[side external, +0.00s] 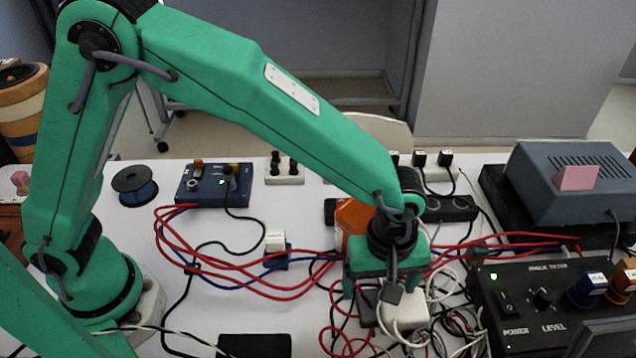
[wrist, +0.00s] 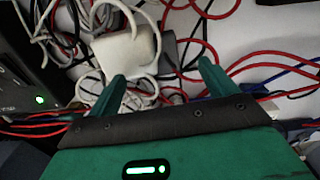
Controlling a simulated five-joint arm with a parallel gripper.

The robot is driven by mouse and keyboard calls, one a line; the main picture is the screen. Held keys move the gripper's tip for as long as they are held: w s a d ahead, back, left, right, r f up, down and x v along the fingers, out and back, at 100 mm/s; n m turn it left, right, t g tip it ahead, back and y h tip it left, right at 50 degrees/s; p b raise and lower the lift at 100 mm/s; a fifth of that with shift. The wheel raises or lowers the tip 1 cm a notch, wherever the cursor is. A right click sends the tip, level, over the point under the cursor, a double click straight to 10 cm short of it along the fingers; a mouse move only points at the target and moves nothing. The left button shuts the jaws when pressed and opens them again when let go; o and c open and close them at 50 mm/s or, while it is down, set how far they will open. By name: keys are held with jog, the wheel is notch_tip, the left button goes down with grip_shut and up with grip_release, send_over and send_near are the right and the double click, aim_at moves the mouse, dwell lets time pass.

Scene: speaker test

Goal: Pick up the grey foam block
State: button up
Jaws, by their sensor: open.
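My gripper (side external: 388,287) points down over the cable tangle at the middle front of the table. In the wrist view its two green fingers stand apart with open space between the tips (wrist: 162,72). A grey block (side external: 367,303), probably the foam block, lies below the gripper, partly hidden by it. It also shows in the wrist view (wrist: 168,50), ahead of the fingertips and close beside a white block (wrist: 125,55). Cables cover part of both. I cannot tell whether the two blocks touch. Nothing is held between the fingers.
Red, white and black cables (side external: 340,335) crowd the area around the gripper. A black tester box (side external: 540,290) with knobs stands at right. A blue box (side external: 213,187) and a blue spool (side external: 135,186) stand at back left. The table (side external: 130,230) is clearer at left.

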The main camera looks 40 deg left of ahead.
aim_at(377, 303)
jog(key=shift+f, duration=0.25)
jog(key=shift+w+f, duration=0.15)
jog(key=shift+f, duration=2.4)
jog(key=c, duration=1.1)
